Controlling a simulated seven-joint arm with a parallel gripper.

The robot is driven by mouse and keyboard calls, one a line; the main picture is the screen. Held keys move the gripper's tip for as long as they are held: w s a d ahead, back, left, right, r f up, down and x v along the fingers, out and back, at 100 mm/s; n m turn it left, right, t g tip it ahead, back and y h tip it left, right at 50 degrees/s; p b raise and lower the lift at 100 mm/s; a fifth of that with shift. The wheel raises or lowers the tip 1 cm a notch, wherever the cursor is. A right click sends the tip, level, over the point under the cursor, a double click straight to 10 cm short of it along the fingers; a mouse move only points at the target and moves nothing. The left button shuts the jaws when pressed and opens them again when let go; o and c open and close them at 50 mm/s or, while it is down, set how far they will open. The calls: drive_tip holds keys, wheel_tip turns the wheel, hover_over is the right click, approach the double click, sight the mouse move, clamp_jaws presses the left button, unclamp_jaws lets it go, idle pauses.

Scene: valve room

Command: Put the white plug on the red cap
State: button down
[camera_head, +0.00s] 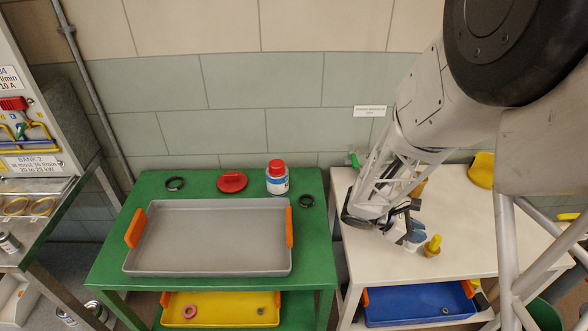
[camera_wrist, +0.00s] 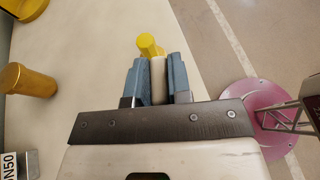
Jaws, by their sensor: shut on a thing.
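My gripper (camera_head: 411,234) is over the front of the cream table, with its blue fingers (camera_wrist: 156,80) shut on a narrow pale piece, the white plug (camera_wrist: 158,82). Most of the plug is hidden by the fingers, and I cannot make it out in the head view. A red cap (camera_head: 232,182), a flat disc with a raised part on top, lies on the green table at the back, well left of my gripper. A white bottle (camera_head: 277,183) beside it also has a red top (camera_head: 276,165).
A yellow-topped piece (camera_head: 433,246) stands close beside my fingers; it also shows in the wrist view (camera_wrist: 149,45). A grey tray (camera_head: 210,270) with orange handles fills most of the green table (camera_head: 107,262). Dark rings (camera_head: 175,184) flank the red cap and bottle. A blue tray (camera_head: 415,305) sits below.

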drive_tip(key=w+a+r+n+t, duration=0.2)
drive_tip(key=w+a+r, duration=0.2)
drive_tip(key=a, duration=0.7)
drive_tip(key=w+a+r+n+t, duration=0.2)
drive_tip(key=w+a, duration=0.4)
drive_tip(key=a, duration=0.6)
drive_tip(key=w+a+r+n+t, duration=0.3)
drive_tip(key=w+a+r, duration=0.3)
drive_tip(key=a, duration=0.5)
drive_tip(key=shift+a+r+t+y, duration=0.15)
drive_tip(key=shift+r+t+y, duration=0.2)
drive_tip(key=shift+t, duration=0.35)
drive_tip(key=shift+w, duration=0.2)
drive_tip(key=w+a+f, duration=0.1)
drive_tip(key=w+a, duration=0.3)
drive_tip(key=w, duration=1.1)
drive_tip(key=shift+w+f, duration=0.2)
drive_tip(key=shift+f, duration=0.1)
drive_tip(key=shift+f, duration=1.65)
drive_tip(key=shift+f, duration=0.15)
